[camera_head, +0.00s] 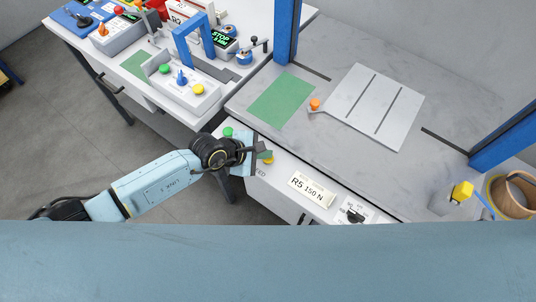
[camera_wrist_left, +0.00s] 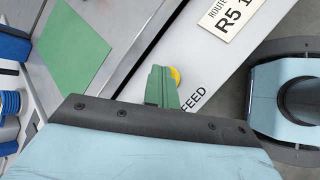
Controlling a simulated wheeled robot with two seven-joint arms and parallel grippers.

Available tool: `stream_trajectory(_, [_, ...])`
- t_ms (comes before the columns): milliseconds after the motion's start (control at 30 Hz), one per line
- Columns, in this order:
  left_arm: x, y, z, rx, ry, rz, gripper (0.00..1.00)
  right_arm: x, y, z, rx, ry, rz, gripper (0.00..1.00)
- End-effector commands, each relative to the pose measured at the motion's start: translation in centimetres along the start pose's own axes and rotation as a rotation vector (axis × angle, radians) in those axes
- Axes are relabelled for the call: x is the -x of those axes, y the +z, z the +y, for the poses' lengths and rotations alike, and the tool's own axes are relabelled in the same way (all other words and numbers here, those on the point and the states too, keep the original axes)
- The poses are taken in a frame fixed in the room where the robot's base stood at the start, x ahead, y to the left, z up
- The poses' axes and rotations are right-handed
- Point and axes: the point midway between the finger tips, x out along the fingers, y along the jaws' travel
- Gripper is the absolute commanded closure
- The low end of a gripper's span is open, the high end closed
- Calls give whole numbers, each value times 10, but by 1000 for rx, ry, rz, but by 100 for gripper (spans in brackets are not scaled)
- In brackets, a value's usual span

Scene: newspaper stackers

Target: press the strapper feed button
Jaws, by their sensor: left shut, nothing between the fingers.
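The yellow feed button (camera_head: 269,160) sits on the front panel of the strapper, beside lettering that ends in "ED". In the left wrist view the yellow button (camera_wrist_left: 175,74) shows partly behind my fingers, next to the word FEED. My left gripper (camera_head: 264,153) is shut and empty, with its fingertips right at the button. In the left wrist view the closed green fingers (camera_wrist_left: 162,86) overlap the button's left side. I cannot tell whether they touch it or press it. My right gripper is not in view.
A green button (camera_head: 228,132) stands just left of my left gripper. An R5 150 N plate (camera_head: 312,189) and a rotary knob (camera_head: 353,212) are farther right on the panel. A green mat (camera_head: 281,100) and an orange knob (camera_head: 315,104) lie behind. Blue posts flank the table.

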Motion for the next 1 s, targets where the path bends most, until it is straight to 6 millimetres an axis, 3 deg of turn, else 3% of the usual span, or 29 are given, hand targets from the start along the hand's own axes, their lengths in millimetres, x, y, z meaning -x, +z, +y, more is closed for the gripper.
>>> stream_trajectory(267, [11, 7, 7, 0, -2, 1, 100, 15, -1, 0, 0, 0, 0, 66])
stream_trajectory(667, [12, 8, 8, 0, -1, 1, 100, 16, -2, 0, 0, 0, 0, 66])
stream_trajectory(1000, [34, 24, 24, 0, 0, 0, 100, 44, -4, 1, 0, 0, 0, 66])
